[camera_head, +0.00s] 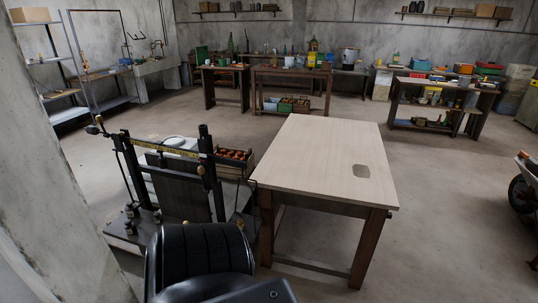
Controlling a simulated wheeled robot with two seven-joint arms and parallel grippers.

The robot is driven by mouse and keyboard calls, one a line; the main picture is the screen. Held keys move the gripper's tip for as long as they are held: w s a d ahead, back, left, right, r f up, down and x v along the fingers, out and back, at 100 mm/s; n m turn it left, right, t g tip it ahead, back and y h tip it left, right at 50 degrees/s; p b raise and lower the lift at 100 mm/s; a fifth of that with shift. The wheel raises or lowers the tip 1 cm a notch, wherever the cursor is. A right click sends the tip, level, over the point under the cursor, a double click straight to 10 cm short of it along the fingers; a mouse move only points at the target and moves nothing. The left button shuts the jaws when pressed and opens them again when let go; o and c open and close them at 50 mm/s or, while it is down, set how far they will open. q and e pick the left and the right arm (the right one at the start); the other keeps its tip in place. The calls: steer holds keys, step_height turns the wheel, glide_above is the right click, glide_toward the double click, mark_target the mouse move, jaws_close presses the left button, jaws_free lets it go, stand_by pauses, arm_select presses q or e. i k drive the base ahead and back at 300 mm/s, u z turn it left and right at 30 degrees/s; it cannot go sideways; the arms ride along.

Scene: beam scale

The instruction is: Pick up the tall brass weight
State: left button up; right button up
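A dark beam scale (182,195) with a yellow-marked beam stands on the floor at the left, beside the light wooden table. Several small dark and brassy weights (130,227) stand on its low platform at the left. They are too small to tell which is the tall brass weight. Small brassy pieces show at the beam's left end (98,119) and on its right upright (201,170). Neither of my grippers is in view.
A crate of red items (235,157) sits between scale and table. Floor right of the table is clear.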

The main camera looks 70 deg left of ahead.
mark_target(240, 224)
steer(key=u, duration=0.15)
steer(key=i, duration=0.95)
steer(key=u, duration=1.25)
steer(key=i, duration=0.85)
steer(key=u, duration=0.9)
